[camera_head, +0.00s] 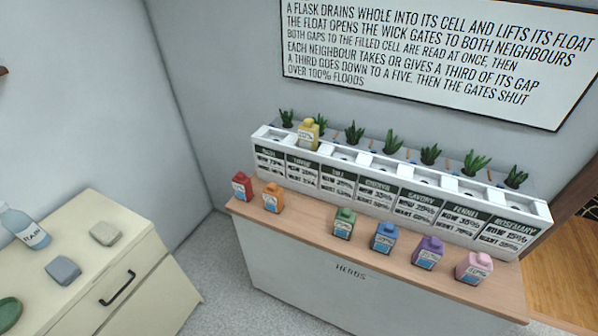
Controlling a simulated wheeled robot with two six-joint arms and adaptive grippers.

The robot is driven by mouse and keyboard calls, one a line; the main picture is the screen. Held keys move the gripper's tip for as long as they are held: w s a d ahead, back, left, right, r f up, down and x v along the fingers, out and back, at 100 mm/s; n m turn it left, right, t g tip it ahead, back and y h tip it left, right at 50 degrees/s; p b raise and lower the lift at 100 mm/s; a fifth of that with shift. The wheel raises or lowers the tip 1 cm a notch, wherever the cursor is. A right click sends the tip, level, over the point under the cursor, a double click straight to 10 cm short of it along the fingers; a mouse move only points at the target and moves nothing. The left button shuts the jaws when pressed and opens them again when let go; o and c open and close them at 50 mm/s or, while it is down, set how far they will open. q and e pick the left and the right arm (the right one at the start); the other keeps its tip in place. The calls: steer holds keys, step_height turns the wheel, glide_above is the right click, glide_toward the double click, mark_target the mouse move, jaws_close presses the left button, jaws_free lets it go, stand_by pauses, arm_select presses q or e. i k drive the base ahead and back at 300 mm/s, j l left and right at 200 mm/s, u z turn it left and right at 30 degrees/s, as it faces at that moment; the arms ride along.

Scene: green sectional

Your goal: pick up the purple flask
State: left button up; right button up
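The purple flask (429,252) stands upright on the wooden top of the herb counter (330,249), in front of the white planter. It has a pale label on its front. The blue flask (384,237) stands to its left and the pink flask (474,267) to its right, both apart from it. Neither of my grippers shows in the head view.
The white planter (262,133) with labelled cells and green plants runs along the counter's back; a yellow flask (308,134) sits on it. Green (344,223), orange (273,198) and red (242,186) flasks stand further left. A cream cabinet (150,262) holds a bottle (24,228).

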mark_target(429, 252)
steer(key=z, duration=1.25)
steer(key=k+j+u, duration=0.15)
steer(key=k+u, duration=0.2)
steer(key=i, duration=0.5)
